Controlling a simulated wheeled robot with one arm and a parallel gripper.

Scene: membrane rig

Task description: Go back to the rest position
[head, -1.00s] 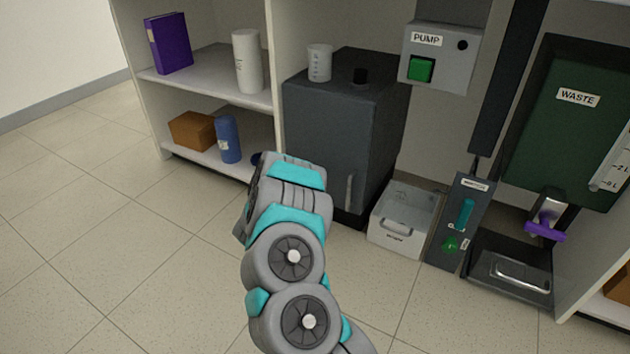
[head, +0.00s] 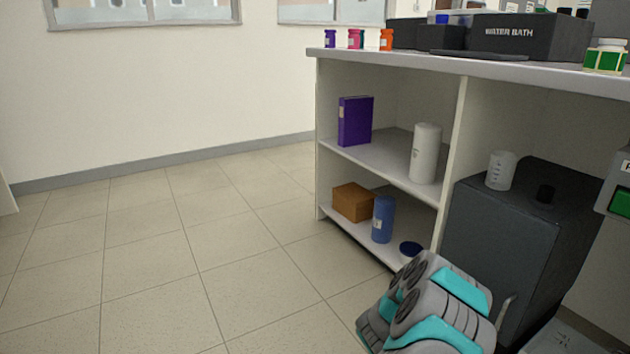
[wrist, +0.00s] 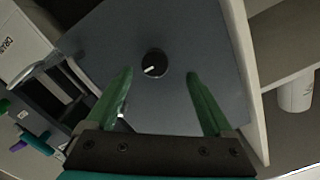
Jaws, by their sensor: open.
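In the wrist view my gripper (wrist: 160,90) is open. Its two green fingers stand well apart with nothing between them. Beyond the fingers is the grey face of the dark cabinet (wrist: 215,45) with a round black knob (wrist: 154,63) that has a white mark. The same dark cabinet (head: 500,250) stands right of the shelves in the head view. There my grey and teal arm shows at the bottom right, in front of the cabinet and low shelf. My gripper's fingers are hidden in the head view.
The shelf unit (head: 463,150) holds a purple binder (head: 355,121), a white roll (head: 425,153), an orange-brown box (head: 353,202) and a blue cylinder (head: 382,219). A water bath (head: 525,36) and bottles stand on the counter. The tiled floor (head: 150,270) at left is clear. In the wrist view, a drawer handle (wrist: 38,68) shows at left.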

